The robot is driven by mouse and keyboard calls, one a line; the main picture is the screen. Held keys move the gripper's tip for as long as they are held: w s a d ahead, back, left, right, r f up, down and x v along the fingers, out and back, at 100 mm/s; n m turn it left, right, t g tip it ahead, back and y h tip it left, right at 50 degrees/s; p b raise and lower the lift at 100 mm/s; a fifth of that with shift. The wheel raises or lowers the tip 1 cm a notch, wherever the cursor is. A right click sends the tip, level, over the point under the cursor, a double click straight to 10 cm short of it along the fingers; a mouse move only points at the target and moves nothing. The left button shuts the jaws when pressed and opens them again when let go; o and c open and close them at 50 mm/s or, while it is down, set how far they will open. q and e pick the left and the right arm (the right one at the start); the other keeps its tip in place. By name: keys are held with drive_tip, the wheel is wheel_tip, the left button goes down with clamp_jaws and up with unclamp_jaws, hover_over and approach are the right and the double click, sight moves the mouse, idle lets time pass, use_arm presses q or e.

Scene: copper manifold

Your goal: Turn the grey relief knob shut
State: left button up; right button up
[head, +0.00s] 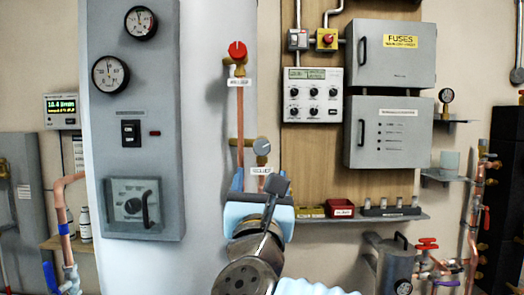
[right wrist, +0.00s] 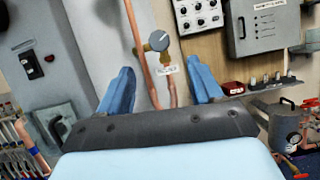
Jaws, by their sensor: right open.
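The grey relief knob (head: 262,146) is a round disc on a brass valve fitted to a copper pipe on the white cylinder. A white label (head: 261,170) hangs just below it. My right gripper (head: 256,182) is below the knob in the head view, with its blue fingers pointing up toward it. In the right wrist view the knob (right wrist: 158,40) shows beyond the gap between the two spread fingers (right wrist: 164,78). The gripper is open and empty, apart from the knob. My left gripper is not in view.
A red knob (head: 237,50) sits higher on the copper pipe (head: 240,115). A grey gauge panel (head: 131,185) stands to the left. At right are a wooden board with a control box (head: 312,95), grey fuse boxes (head: 390,55) and a shelf with a red bin (head: 340,208).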

sight(262, 149)
drive_tip(key=p+x, duration=0.4)
drive_tip(key=x, duration=0.7)
drive_tip(key=shift+w+a+r, duration=0.1)
drive_tip(key=shift+w+r, duration=0.05)
drive_tip(key=shift+w, duration=0.6)
drive_tip(key=shift+c, duration=0.3)
drive_tip(key=c, duration=1)
